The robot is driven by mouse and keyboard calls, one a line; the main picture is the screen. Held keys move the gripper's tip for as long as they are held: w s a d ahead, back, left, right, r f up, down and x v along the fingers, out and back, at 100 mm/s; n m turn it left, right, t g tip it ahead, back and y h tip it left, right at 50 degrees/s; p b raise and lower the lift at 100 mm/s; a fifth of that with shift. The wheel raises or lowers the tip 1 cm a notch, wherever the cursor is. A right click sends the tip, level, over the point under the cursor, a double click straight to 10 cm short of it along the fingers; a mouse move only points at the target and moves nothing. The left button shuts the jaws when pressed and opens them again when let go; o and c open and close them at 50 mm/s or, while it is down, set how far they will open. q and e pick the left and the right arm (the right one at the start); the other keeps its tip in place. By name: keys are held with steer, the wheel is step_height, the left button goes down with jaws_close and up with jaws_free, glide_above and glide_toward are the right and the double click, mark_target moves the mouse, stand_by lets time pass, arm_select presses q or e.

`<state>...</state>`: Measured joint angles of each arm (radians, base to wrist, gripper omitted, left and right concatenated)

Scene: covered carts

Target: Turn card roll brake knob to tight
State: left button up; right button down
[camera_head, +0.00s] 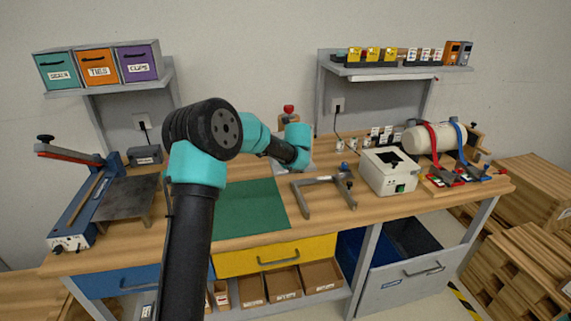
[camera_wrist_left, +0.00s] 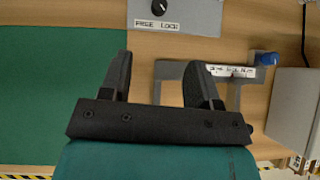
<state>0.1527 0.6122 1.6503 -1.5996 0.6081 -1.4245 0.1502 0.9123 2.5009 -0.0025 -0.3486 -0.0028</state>
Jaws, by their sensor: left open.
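A cream roll (camera_head: 432,138) lies in a wooden holder at the right of the bench, with red and blue straps over its front. A small dark knob (camera_head: 473,125) shows at the holder's right end; I cannot read its setting or tell if it is the brake knob. My left gripper (camera_wrist_left: 163,65) is open and empty in the left wrist view. It is above the bench beside the green mat, well left of the roll. In the head view my arm hides its fingers. My right gripper is not in view.
A grey panel (camera_wrist_left: 180,14) with a black knob (camera_wrist_left: 159,7) lies ahead of the fingers. A grey U-shaped frame (camera_head: 308,207) and a white box (camera_head: 388,175) stand between the left gripper and the roll. The green mat (camera_head: 245,210) is bare.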

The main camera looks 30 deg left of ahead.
arm_select(q)
steer(key=x, duration=1.6)
steer(key=shift+w+a+f, duration=0.2)
steer(key=shift+f, duration=0.1)
steer(key=c, duration=0.9)
steer(key=shift+a, duration=0.1)
steer(key=shift+s+m+t+h, duration=0.1)
steer(key=shift+m+t+h, duration=0.35)
steer(key=shift+m, duration=0.35)
steer(key=shift+m+t+h, duration=0.35)
steer(key=shift+m+h, duration=0.6)
steer(key=shift+m, duration=0.35)
